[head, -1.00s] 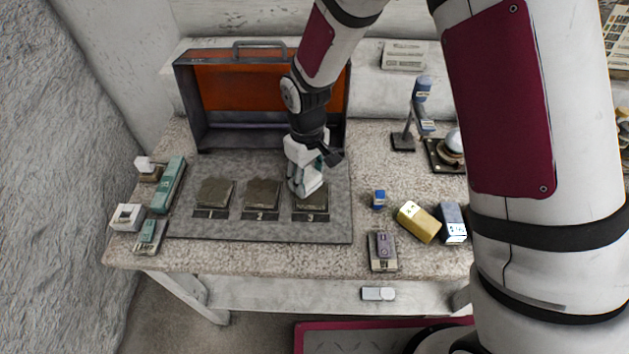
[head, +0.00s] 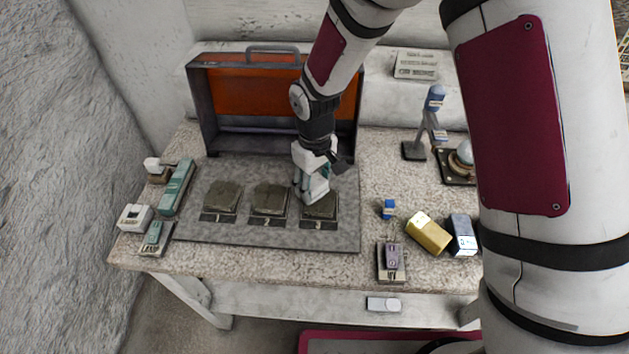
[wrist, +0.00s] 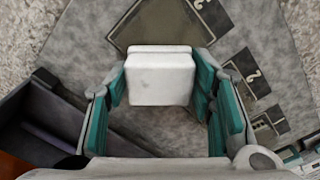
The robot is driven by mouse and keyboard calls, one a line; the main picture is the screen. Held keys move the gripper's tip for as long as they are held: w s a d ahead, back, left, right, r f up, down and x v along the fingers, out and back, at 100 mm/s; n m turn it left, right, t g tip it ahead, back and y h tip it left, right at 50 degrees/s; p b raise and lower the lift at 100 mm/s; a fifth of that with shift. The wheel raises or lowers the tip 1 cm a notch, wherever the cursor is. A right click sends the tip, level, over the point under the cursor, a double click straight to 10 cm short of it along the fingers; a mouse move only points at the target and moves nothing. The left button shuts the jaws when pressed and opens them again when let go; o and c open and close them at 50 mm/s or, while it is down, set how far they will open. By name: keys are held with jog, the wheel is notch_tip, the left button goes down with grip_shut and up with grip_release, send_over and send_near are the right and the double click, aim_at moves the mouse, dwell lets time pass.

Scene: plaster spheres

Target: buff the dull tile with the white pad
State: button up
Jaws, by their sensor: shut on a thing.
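My gripper (head: 312,192) is shut on the white pad (wrist: 161,76), which shows as a pale block between the teal-lined fingers in the wrist view. In the head view the gripper is at the back left of tile 3 (head: 322,208) and partly covers it. In the wrist view the pad overlaps the edge of tile 3 (wrist: 158,24); I cannot tell whether they touch. Tile 2 (head: 269,199) and tile 1 (head: 222,196) lie to the left. All three tiles look dark, rough and grey-brown, with no clear difference in shine.
An open orange-lined case (head: 262,95) stands behind the grey mat (head: 200,233). Teal and white items, including a long teal block (head: 177,187), are at left. A blue block (head: 388,208), yellow block (head: 428,233), purple device (head: 391,258) and lamp (head: 433,110) are at right.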

jog(key=shift+f, duration=0.3)
jog(key=shift+s+a+r, duration=0.15)
jog(key=shift+s+a, duration=0.5)
jog(key=shift+w+d+b, duration=0.3)
jog(key=shift+w+d, duration=1)
jog(key=shift+s, duration=0.1)
